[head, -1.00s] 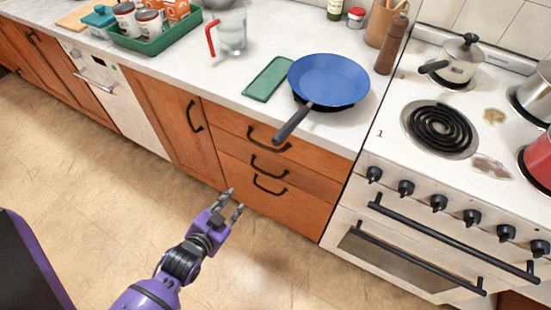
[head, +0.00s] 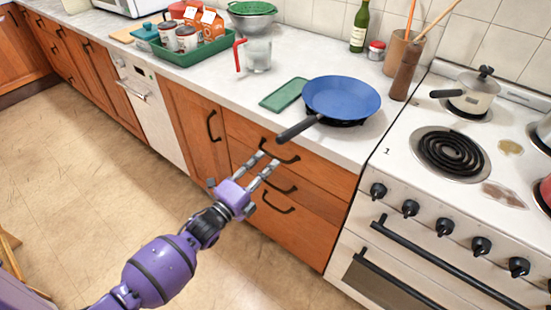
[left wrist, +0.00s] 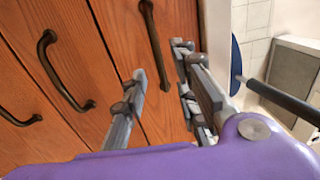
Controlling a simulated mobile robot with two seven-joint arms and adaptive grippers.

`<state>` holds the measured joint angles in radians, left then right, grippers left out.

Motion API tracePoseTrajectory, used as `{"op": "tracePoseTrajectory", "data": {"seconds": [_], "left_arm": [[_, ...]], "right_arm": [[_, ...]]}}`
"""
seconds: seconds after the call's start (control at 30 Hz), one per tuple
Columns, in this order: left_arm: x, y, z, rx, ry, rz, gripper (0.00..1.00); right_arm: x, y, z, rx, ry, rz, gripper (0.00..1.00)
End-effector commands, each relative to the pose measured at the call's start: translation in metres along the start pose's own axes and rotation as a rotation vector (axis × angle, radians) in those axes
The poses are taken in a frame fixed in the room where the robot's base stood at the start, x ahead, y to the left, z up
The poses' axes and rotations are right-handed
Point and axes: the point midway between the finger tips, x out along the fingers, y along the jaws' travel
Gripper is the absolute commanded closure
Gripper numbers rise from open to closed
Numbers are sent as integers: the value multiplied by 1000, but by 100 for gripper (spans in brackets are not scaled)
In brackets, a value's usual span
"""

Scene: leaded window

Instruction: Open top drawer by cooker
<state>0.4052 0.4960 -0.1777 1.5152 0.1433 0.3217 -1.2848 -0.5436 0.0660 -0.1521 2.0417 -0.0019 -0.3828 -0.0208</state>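The top drawer (head: 240,128) beside the cooker is shut, with a wooden front and a dark arched handle (head: 286,159). My left gripper (head: 266,160) is open, its fingertips close to this handle. In the left wrist view the top handle (left wrist: 157,45) runs down toward the gap between the two fingers (left wrist: 160,75). The fingers are not closed on it; I cannot tell whether they touch it. Below are two more shut drawers with handles (head: 277,185). My right gripper is not in view.
A blue pan (head: 342,98) sits on the counter above the drawers, its dark handle (head: 298,130) jutting over the counter edge near my gripper. A green board (head: 284,94) lies beside it. The cooker (head: 400,150) stands to the right. The floor in front is clear.

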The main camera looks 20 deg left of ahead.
Motion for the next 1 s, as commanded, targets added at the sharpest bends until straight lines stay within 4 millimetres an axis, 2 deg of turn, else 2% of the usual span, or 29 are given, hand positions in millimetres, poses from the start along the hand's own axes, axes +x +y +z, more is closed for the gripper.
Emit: {"op": "tracePoseTrajectory", "data": {"seconds": [0.1, 0.3, 0.67, 0.87, 1.0], "left_arm": [[22, -1, 0, 0, 0, -1, 73], [45, 0, 0, -1, 0, 1, 73], [50, 1, 0, -2, -1, 2, 73], [50, 1, 0, -2, -1, 2, 99], [50, 1, 0, -2, -1, 3, 100]], "right_arm": [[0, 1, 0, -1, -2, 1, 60], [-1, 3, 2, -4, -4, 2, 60], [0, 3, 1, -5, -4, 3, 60], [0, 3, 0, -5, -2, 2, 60], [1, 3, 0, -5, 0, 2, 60]]}}
